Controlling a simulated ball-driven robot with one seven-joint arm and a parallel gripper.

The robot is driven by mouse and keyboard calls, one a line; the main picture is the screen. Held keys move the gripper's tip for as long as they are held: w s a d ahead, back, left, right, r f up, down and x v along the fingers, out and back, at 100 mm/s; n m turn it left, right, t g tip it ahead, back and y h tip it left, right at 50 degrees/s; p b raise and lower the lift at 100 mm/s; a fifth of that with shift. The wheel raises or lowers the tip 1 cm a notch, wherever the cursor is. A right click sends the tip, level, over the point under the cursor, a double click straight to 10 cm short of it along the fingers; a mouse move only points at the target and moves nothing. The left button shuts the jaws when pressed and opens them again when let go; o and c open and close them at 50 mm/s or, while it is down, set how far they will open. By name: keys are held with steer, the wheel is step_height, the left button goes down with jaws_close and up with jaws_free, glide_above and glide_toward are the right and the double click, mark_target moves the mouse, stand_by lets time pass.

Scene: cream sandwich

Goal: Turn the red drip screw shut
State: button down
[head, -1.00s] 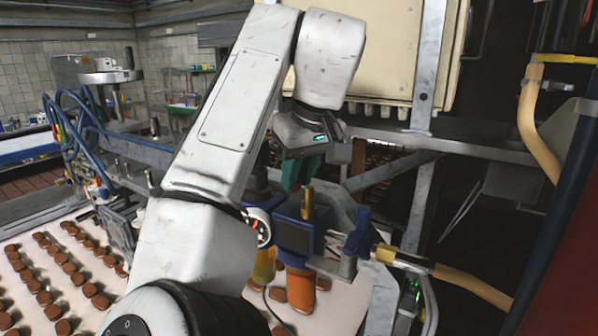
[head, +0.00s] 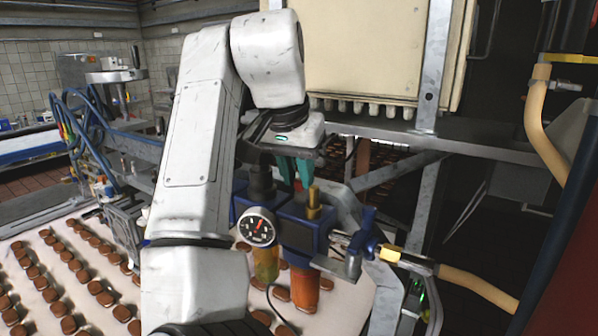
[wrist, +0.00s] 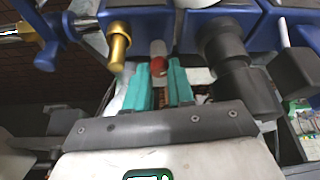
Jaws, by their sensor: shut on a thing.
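The screw itself cannot be made out in the head view. The brass fitting (wrist: 119,45) stands just left of the fingers in the wrist view.
A pressure gauge (head: 257,227), an orange bowl (head: 304,287) and a yellow bowl (head: 266,264) belong to the unit. A blue-handled valve (head: 367,230) and a tan hose (head: 475,288) are at right. In the wrist view a black knob (wrist: 222,42) is close right of the fingers.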

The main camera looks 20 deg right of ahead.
steer(key=shift+a+m+g+h, duration=0.1)
steer(key=shift+m+g+h, duration=0.2)
steer(key=shift+m, duration=0.7)
steer(key=c, duration=1)
jaws_free()
steer(key=shift+o, duration=0.2)
steer(key=b+v, duration=0.1)
steer(key=v, duration=0.9)
steer(key=shift+r, duration=0.4)
steer(key=shift+w+a, duration=0.1)
